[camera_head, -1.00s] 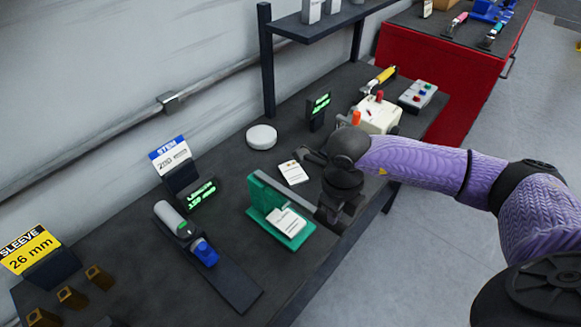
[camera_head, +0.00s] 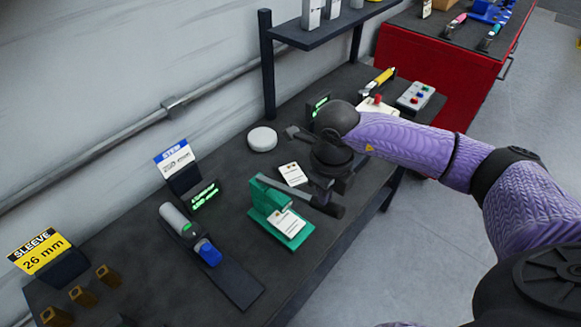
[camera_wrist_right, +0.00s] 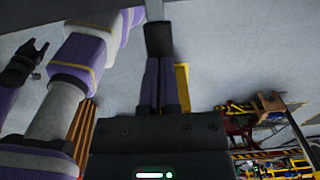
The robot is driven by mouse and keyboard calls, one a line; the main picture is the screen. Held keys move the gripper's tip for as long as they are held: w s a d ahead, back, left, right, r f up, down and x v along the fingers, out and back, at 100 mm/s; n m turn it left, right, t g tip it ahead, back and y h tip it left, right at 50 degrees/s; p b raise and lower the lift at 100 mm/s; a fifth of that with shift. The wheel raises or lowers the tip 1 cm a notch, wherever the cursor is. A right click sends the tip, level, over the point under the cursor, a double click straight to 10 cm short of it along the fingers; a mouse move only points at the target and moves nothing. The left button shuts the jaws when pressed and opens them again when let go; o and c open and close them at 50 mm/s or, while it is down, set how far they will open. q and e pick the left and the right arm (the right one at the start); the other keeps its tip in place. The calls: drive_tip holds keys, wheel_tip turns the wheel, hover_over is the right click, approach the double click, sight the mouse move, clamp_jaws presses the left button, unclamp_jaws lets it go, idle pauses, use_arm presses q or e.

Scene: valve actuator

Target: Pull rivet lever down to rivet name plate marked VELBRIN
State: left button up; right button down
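The green rivet press (camera_head: 268,197) stands on the dark bench in the head view. Its dark lever (camera_head: 325,207) slopes down to the right, with the grip end free in view. A white name plate (camera_head: 284,223) lies on the press base; its lettering is too small to read. My right gripper (camera_head: 343,184) is just above and behind the lever grip. In the right wrist view its fingers (camera_wrist_right: 158,85) lie side by side, shut, with a dark block beyond them; contact with the lever is unclear. My left gripper (camera_wrist_right: 28,62) shows only in the wrist view, its jaws apart.
A second white plate (camera_head: 293,174) lies behind the press, near a round white disc (camera_head: 262,139). A stem holder (camera_head: 210,250) is to the left. A button box (camera_head: 415,97) is at the far right of the bench. A shelf (camera_head: 325,28) stands behind.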

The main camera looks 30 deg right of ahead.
drive_tip(key=shift+w+a+r+p, duration=0.1)
drive_tip(key=shift+w+r+p, duration=0.15)
drive_tip(key=shift+r, duration=0.35)
drive_tip(key=shift+w+a+r+p, duration=0.15)
drive_tip(key=shift+r+p, duration=0.2)
drive_tip(key=shift+r, duration=0.2)
wheel_tip(320, 180, up, 6)
drive_tip(key=w+p, duration=0.2)
drive_tip(key=p, duration=0.1)
drive_tip(key=shift+a+r+p, duration=0.15)
drive_tip(key=shift+a+p, duration=0.2)
drive_tip(key=shift+p, duration=0.05)
drive_tip(key=shift+w, duration=0.1)
wheel_tip(320, 180, up, 5)
drive_tip(key=p, duration=0.3)
drive_tip(key=shift+p, duration=0.4)
